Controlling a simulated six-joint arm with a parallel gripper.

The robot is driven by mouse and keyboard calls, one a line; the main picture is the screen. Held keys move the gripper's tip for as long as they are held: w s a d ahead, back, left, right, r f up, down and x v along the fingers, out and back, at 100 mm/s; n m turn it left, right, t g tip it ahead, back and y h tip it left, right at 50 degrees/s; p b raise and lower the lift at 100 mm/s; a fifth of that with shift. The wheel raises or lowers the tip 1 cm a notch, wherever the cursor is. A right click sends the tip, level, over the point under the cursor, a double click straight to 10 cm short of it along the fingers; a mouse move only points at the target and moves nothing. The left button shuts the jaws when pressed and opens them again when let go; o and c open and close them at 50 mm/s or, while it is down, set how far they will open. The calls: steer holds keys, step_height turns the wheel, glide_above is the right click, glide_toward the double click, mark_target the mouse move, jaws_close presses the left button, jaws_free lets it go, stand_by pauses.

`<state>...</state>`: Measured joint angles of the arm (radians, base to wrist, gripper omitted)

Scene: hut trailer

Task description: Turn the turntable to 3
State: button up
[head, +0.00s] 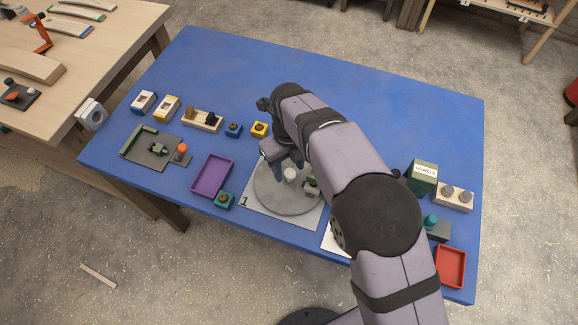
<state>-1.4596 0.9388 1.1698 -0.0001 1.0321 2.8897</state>
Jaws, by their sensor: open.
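The turntable (270,197) is a grey round disc on a white sheet (254,212) near the front middle of the blue table. The digit 1 shows at the sheet's left corner; I see no 3, and my arm covers the right part of the sheet. A short white peg (290,174) stands up near the disc's middle. A small grey-green part (312,187) sits at the disc's right side, partly hidden by my arm. My gripper (284,168) is open, fingers down over the disc close to the white peg; whether it touches is unclear.
A purple tray (196,187) and a teal block (225,200) lie left of the turntable. Several small blocks line the left back. A green box (422,176), a block with two knobs (454,195) and a red tray (463,268) are at right. The table's back is clear.

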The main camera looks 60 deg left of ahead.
mark_target(289, 171)
steer(key=shift+r+b, duration=0.75)
steer(key=shift+r, duration=2.65)
